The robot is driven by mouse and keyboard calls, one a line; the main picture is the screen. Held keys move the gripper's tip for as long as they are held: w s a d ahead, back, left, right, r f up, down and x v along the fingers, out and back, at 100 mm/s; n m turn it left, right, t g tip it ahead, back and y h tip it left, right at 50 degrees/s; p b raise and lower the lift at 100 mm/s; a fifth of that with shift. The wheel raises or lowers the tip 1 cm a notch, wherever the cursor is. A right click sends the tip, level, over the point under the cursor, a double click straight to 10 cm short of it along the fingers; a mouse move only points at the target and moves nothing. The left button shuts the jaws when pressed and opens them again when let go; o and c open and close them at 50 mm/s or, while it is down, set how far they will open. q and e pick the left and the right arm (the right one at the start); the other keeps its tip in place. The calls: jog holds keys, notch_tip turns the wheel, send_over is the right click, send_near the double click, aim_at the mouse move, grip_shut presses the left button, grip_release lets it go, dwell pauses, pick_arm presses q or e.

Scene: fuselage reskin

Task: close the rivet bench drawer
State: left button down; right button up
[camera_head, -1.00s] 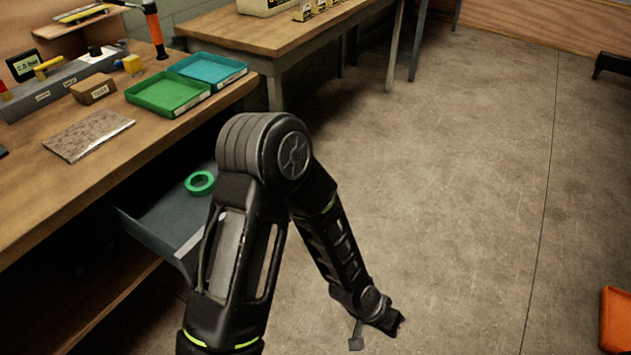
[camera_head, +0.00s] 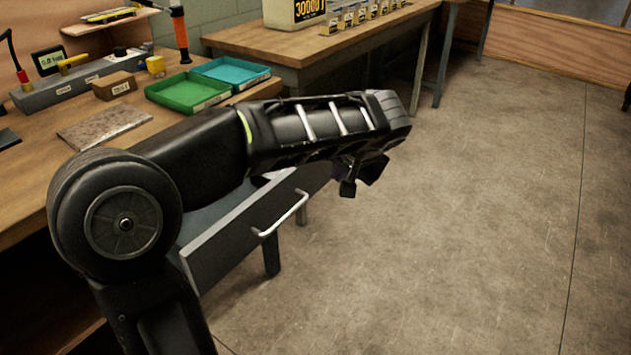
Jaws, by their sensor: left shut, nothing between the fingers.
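The rivet bench drawer (camera_head: 225,250) stands open below the wooden bench top (camera_head: 40,180). Its grey front and light bar handle (camera_head: 283,216) face right, out over the floor. My left arm crosses in front of the bench and hides most of the drawer's inside. My left gripper (camera_head: 358,182) hangs at the end of that arm, to the right of and higher in the picture than the handle. It is shut, empty and apart from the drawer. My right gripper is not in view.
The bench holds a green tray (camera_head: 188,93), a teal tray (camera_head: 231,72), a brown block (camera_head: 114,86) and a speckled plate (camera_head: 104,124). A second wooden table (camera_head: 300,45) stands behind. The concrete floor (camera_head: 480,220) to the right is clear.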

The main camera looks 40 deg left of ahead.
pick_arm(q)
jog(key=shift+f, duration=0.1)
jog(key=b, duration=0.2)
send_near(311, 184)
jog(key=shift+x, duration=2.45)
